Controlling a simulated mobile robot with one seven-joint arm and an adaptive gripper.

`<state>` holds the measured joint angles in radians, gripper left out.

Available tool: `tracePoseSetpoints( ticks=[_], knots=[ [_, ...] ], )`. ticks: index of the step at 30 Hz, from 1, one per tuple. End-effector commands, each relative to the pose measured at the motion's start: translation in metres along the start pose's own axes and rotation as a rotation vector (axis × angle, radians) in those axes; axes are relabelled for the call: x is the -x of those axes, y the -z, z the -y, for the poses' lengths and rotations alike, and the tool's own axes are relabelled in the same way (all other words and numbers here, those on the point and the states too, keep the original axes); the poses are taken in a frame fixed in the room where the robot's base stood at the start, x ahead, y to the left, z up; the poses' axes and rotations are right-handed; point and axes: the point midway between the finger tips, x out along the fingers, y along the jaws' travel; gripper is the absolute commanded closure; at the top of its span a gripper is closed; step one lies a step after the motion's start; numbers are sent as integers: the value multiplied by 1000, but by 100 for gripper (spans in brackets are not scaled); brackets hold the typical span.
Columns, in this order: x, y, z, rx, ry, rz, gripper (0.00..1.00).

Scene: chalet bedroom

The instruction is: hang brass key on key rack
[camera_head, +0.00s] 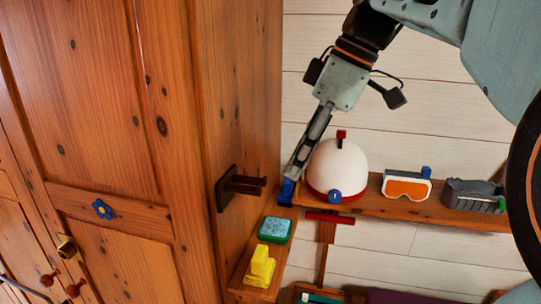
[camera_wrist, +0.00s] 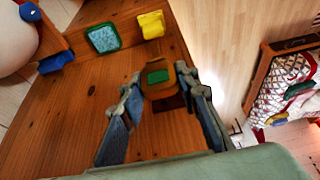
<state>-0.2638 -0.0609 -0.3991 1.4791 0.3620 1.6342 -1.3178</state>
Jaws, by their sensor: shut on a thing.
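My gripper (camera_wrist: 158,76) is shut on a brass-brown piece with a green face, which I take for the brass key (camera_wrist: 152,92). Its shaft is not clearly seen. In the head view my gripper (camera_head: 291,180) points down and left, and I cannot make out the key there. The key rack (camera_head: 224,189) is a dark wooden plate with a peg on the wardrobe's side, left of my gripper. In the wrist view part of a dark plate (camera_wrist: 172,103) shows behind the held piece. I cannot tell whether the key touches the peg.
A shelf (camera_head: 373,206) holds a white helmet (camera_head: 332,168), orange goggles (camera_head: 407,185) and a grey item (camera_head: 472,194), just right of my gripper. A side shelf below the rack holds a green box (camera_head: 275,229) and a yellow item (camera_head: 260,267). The wardrobe (camera_head: 95,120) fills the left.

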Motion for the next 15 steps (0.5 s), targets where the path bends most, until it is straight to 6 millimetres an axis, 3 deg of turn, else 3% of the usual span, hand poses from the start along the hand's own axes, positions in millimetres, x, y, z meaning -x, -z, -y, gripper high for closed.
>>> tracePoseSetpoints(
  ticks=[15],
  knots=[
    [-26,27,0,0,1,0,95]
  ],
)
